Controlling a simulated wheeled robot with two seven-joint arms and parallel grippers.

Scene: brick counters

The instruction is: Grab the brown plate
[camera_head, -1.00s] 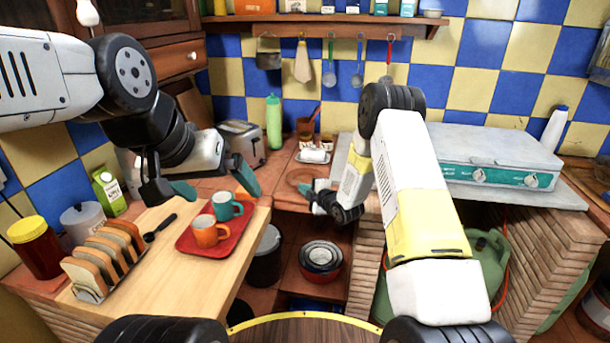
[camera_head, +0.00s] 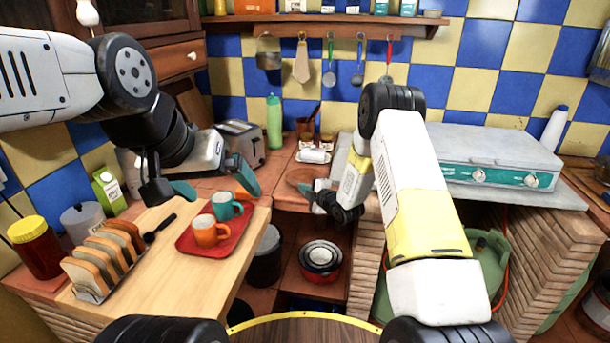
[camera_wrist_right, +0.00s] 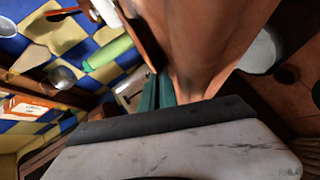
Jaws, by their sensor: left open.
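The brown plate (camera_head: 302,176) is at the back counter's front part, left of the stove. It looks slightly tilted, with its near right edge at my right gripper (camera_head: 320,190). In the right wrist view, the teal fingers (camera_wrist_right: 157,92) are close together, and a thin brown edge, seemingly the plate's rim (camera_wrist_right: 141,35), runs down between them. The fingers partly hide the plate there. My left gripper (camera_head: 215,190) is open and empty, above the wooden counter behind the red tray.
A red tray (camera_head: 184,242) carries an orange mug (camera_head: 208,231) and a teal mug (camera_head: 225,207). A bread rack (camera_head: 104,265) stands left of it. The stove (camera_head: 485,160) is at right.

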